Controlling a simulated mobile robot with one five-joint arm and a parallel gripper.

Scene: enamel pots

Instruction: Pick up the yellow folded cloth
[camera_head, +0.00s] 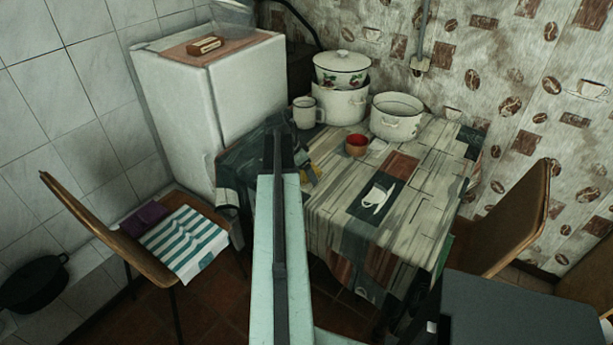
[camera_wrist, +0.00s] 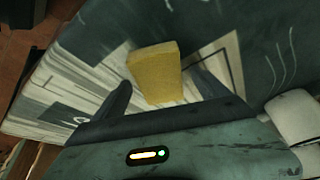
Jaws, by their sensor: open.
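The yellow folded cloth (camera_wrist: 155,70) is a small, thick yellow block in the wrist view, on the patterned tablecloth. My gripper (camera_wrist: 161,82) is open, with one dark finger to the left of the cloth and one to the right. The near end of the cloth lies between the fingers in the picture. I cannot tell whether either finger touches it.
On the table (camera_head: 335,205) stand a white mug (camera_head: 306,113), a red cup (camera_head: 357,145), an open white pot (camera_head: 397,117) and a lidded pot (camera_head: 341,70) stacked on another. Chairs stand left (camera_head: 110,235) and right (camera_head: 515,220). The front of the table is mostly clear.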

